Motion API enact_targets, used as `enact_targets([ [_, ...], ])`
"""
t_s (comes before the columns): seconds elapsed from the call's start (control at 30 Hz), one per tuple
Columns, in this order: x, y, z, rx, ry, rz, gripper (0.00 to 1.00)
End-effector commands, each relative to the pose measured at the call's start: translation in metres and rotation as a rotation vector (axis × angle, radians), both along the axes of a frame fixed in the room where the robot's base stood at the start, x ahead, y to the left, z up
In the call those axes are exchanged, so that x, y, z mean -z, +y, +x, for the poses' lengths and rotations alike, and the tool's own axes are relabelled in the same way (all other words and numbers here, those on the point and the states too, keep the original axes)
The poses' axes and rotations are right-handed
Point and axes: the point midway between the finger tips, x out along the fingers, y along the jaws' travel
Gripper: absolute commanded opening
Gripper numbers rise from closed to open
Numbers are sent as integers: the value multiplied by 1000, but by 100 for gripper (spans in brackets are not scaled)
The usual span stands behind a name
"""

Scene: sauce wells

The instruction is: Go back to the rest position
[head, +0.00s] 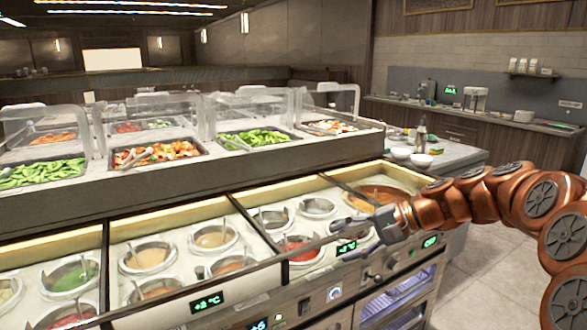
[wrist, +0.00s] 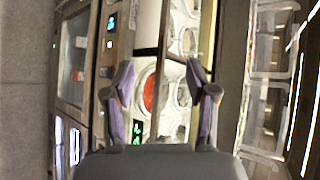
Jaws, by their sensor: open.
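My gripper (head: 368,240) is at the right of the head view, by the front edge of the sauce counter, below the large orange-brown sauce well. In the wrist view my gripper (wrist: 160,95) has its two purple-grey fingers spread apart, with nothing held between them. Beyond the fingers the wrist view shows the sauce counter, with a red sauce well (wrist: 150,92) and metal wells to its right. My copper-coloured arm reaches in from the right edge of the head view.
The sauce counter (head: 232,298) holds several round wells. Behind it stands a salad bar (head: 250,162) with clear guards. White bowls (head: 420,160) stand on a side counter at the right. Open tiled floor (head: 475,270) lies right of the sauce counter.

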Motion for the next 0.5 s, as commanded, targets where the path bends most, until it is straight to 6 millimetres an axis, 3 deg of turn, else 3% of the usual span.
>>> enact_targets([
  [0.03,-10,11,-19,-35,3,-38,57],
  [0.2,-10,34,-78,-141,18,-183,57],
  [0.5,-3,38,-183,-309,33,-451,57],
])
